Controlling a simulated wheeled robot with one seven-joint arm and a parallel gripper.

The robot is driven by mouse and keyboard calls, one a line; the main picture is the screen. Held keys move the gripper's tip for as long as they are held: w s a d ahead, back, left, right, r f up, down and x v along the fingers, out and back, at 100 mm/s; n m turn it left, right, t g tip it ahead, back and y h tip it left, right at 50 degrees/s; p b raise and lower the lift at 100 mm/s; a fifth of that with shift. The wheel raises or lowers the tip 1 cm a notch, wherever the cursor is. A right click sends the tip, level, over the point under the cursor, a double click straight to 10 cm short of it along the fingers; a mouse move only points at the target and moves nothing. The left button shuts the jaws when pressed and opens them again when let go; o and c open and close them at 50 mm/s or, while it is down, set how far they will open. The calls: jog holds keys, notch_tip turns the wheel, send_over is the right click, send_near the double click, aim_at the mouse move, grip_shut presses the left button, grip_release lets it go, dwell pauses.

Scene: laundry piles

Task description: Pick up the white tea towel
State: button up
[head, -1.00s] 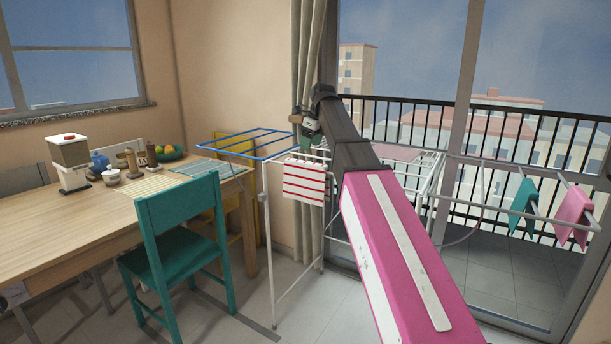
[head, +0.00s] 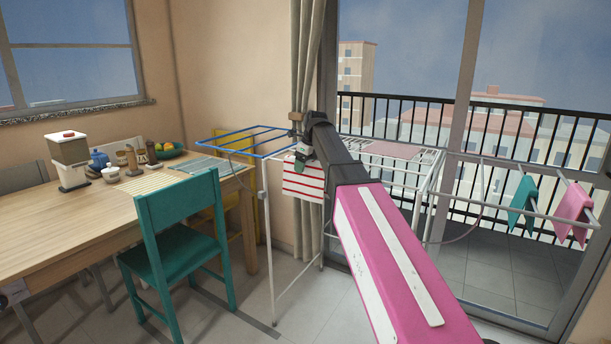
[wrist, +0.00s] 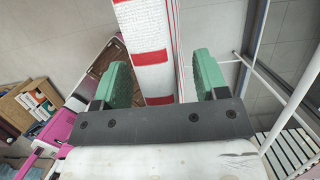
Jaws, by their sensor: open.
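The white tea towel (head: 302,188) with red stripes hangs over a rail at the near left of the drying rack (head: 266,225). My gripper (head: 303,158) is at the towel's top edge in the head view, partly covering it. In the wrist view my gripper (wrist: 163,76) is open, with one green finger on each side of the hanging towel (wrist: 148,42). The towel passes between the fingers with a gap on both sides, wider on the right. The towel's lower part is out of the wrist view.
The rack has a blue-railed wing (head: 240,141) on its left, and a pinkish cloth (head: 395,150) lies on its top. A teal chair (head: 180,225) and wooden table (head: 70,225) stand left. Teal (head: 522,203) and pink (head: 573,212) cloths hang at the right.

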jog(key=shift+f, duration=0.1)
jog(key=c, duration=1.1)
